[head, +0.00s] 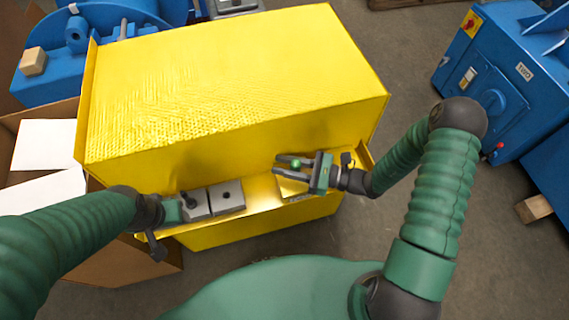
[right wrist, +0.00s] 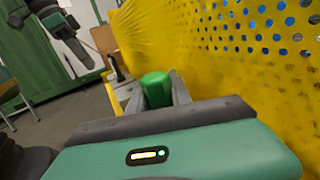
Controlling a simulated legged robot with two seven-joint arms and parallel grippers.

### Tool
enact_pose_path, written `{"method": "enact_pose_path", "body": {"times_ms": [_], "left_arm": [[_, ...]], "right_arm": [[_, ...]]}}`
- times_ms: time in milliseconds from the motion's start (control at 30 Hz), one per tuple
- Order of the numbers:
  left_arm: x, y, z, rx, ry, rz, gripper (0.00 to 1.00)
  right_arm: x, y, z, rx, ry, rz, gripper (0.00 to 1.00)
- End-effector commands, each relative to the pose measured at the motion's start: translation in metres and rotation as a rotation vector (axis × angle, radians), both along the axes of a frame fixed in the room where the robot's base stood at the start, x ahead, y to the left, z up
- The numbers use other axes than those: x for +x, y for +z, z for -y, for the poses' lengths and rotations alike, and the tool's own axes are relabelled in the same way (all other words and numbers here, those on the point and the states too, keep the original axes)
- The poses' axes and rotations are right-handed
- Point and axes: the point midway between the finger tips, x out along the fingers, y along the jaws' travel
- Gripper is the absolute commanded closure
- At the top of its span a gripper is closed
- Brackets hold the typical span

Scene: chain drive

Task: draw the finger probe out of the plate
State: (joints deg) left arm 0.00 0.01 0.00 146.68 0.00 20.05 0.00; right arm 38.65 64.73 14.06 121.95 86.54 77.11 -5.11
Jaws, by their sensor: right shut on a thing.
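The finger probe shows as a green knob (head: 296,163) between the fingers of my right gripper (head: 288,166). In the right wrist view the green probe (right wrist: 156,90) stands between the finger ends, and the gripper is shut on it. Its lower end is hidden, so I cannot tell whether it is in a plate. A grey plate (head: 227,203) with a dark hole lies on the yellow ledge to the left. Beside it is a grey block (head: 197,211) with a black knob. My left gripper (head: 174,210) is at that block's left side; its fingers are not clear.
A large yellow perforated guard (head: 240,80) stands right behind the ledge; its wall (right wrist: 260,60) is close to my right gripper. Blue machines stand at back left and right (head: 500,80). An open cardboard box (head: 45,130) is at the left.

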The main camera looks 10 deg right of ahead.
Motion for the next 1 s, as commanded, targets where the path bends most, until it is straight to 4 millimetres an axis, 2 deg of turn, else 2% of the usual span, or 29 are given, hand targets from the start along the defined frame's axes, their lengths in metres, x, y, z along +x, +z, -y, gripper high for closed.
{"method": "enact_pose_path", "body": {"times_ms": [167,1000], "left_arm": [[0.000,0.004,0.000,0.000,0.000,0.000,0.50],[0.000,0.053,0.000,0.000,0.000,0.000,0.50]], "right_arm": [[0.000,0.003,0.002,-0.003,-0.005,-0.001,1.00],[0.001,0.055,0.002,-0.004,-0.006,0.001,1.00]]}}
